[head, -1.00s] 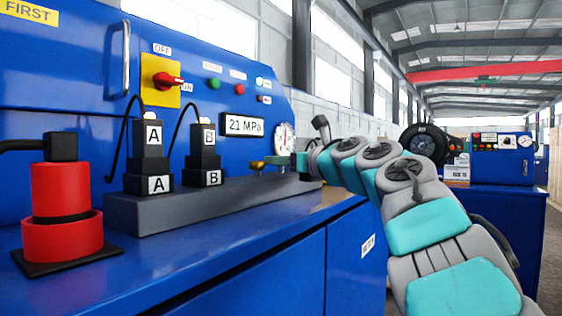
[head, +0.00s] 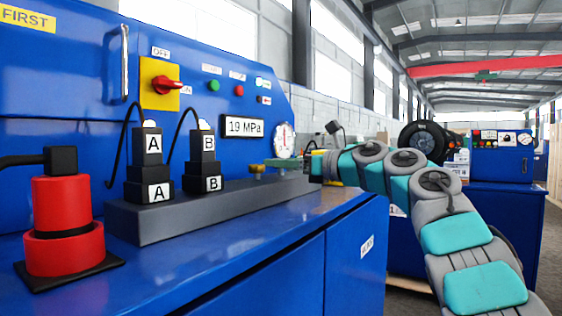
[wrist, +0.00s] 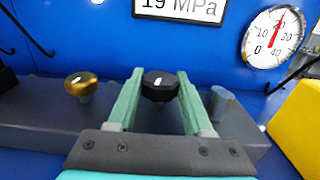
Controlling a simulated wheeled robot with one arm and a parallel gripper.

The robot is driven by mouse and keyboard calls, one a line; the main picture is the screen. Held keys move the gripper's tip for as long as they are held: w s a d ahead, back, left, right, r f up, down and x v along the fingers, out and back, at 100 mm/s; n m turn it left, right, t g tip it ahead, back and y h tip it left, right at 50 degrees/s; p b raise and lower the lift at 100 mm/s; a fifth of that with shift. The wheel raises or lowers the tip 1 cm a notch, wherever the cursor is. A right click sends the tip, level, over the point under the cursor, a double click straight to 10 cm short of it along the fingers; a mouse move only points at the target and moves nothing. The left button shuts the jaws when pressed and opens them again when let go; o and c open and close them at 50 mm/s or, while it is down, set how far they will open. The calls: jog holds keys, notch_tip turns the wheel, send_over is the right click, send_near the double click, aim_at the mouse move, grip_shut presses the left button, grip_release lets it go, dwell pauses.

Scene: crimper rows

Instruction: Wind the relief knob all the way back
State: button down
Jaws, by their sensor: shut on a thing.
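A black faceted knob (wrist: 160,86), which looks like the relief knob, stands on the grey manifold block (wrist: 235,118) in the wrist view. My gripper (wrist: 161,78) has its green fingers on either side of it and is shut on it. In the head view my gripper (head: 278,162) reaches the block's right end, and the black knob is hidden there. The pressure display (head: 244,126) reads 19 MPa. The round dial gauge (wrist: 275,37) has a red needle pointing nearly straight up, near 20.
A brass knob (wrist: 80,86) stands left of my fingers, with a gap. A yellow object (wrist: 298,125) is close on the right. Couplings A (head: 148,165) and B (head: 203,160) stand on the block. A red cylinder (head: 62,220) stands at the left front.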

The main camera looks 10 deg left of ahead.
jog(key=shift+n+g+y, duration=0.4)
jog(key=shift+n+g, duration=0.5)
jog(key=shift+g, duration=0.4)
jog(key=shift+c, duration=1.5)
grip_release()
jog(key=d, duration=0.2)
jog(key=d+b, duration=0.1)
jog(key=d, duration=0.1)
jog(key=s+d, duration=0.1)
jog(key=d, duration=0.1)
jog(key=shift+d+b, duration=0.3)
jog(key=shift+b, duration=0.05)
jog(key=shift+s+d, duration=0.2)
jog(key=shift+d, duration=0.35)
jog(key=shift+r, duration=0.1)
